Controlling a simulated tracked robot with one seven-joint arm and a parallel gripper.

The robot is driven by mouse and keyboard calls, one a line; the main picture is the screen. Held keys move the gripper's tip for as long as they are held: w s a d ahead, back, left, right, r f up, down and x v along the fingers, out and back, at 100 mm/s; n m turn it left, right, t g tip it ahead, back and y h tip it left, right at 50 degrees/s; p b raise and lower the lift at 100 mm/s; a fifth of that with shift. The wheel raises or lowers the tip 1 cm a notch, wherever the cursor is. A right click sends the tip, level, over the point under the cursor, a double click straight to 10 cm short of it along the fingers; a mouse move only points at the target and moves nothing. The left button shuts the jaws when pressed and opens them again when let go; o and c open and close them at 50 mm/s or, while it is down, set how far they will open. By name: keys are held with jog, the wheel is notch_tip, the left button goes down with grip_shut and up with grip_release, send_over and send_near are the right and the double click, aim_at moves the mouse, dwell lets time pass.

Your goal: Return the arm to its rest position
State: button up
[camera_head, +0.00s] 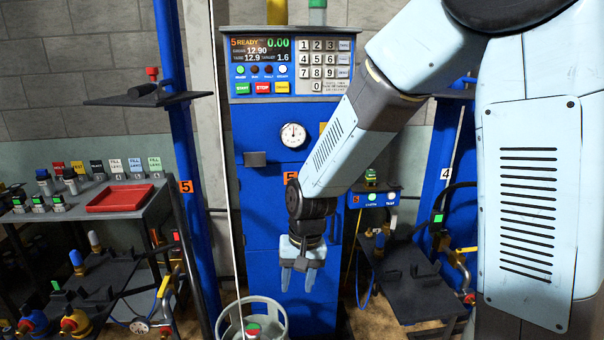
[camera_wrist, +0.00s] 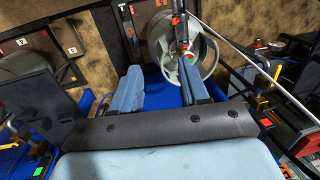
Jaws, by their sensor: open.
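My gripper (camera_head: 297,278) hangs at the end of my arm, fingers pointing down, in front of the blue scale column (camera_head: 262,220). The fingers are apart with nothing between them. In the wrist view my gripper (camera_wrist: 160,92) shows two light blue fingers with a gap between them. A grey gas cylinder with a round collar (camera_head: 277,312) stands below it in the head view. The cylinder's collar (camera_wrist: 204,62) also shows beyond the fingers in the wrist view, partly hidden by the right finger. I cannot tell how far above the cylinder the fingers are.
A control panel (camera_head: 292,65) reading READY tops the column, with a round gauge (camera_head: 293,135) below. Left stands a grey bench (camera_head: 75,203) with a red tray (camera_head: 120,198). Blue posts (camera_head: 186,150) and a dark scale platform (camera_head: 415,288) flank the column. A thin pole rises left of my gripper.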

jog(key=s+d+r+t, duration=0.1)
jog(key=d+r+t, duration=0.2)
jog(key=d+r, duration=1.05)
jog(key=s+d+r+m+t+h, duration=0.1)
jog(key=s+d+r+t, duration=0.2)
jog(key=s+d+r, duration=0.6)
jog(key=shift+s+d, duration=0.5)
jog(key=shift+d, duration=0.55)
jog(key=shift+d+r, duration=0.1)
jog(key=shift+c, duration=0.2)
